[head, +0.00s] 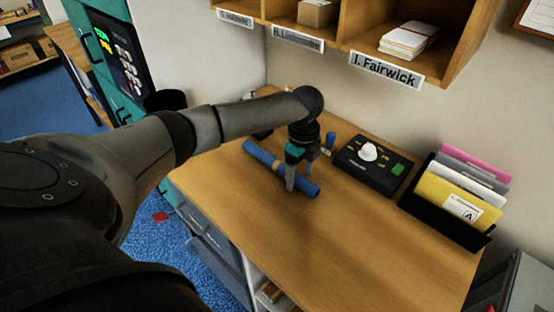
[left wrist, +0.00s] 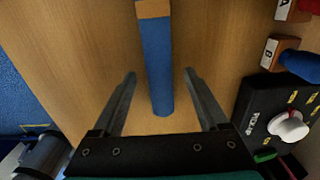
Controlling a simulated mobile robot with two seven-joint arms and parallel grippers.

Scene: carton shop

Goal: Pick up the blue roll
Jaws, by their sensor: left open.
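The blue roll (head: 260,158) lies on the wooden desk, with a tan band (head: 278,168) around it. In the left wrist view the blue roll (left wrist: 157,65) runs from the top edge down between the two fingers. My left gripper (head: 300,188) is over the roll's near right part, pointing down. In the left wrist view my left gripper (left wrist: 160,95) is open, with a finger on each side of the roll and a visible gap to both. My right gripper is in neither view.
A black control box (head: 370,165) with a white knob and green button stands right of the roll. A black file holder (head: 440,215) with coloured folders is further right. Labelled shelves (head: 385,68) hang above. The desk's front part (head: 330,240) is clear.

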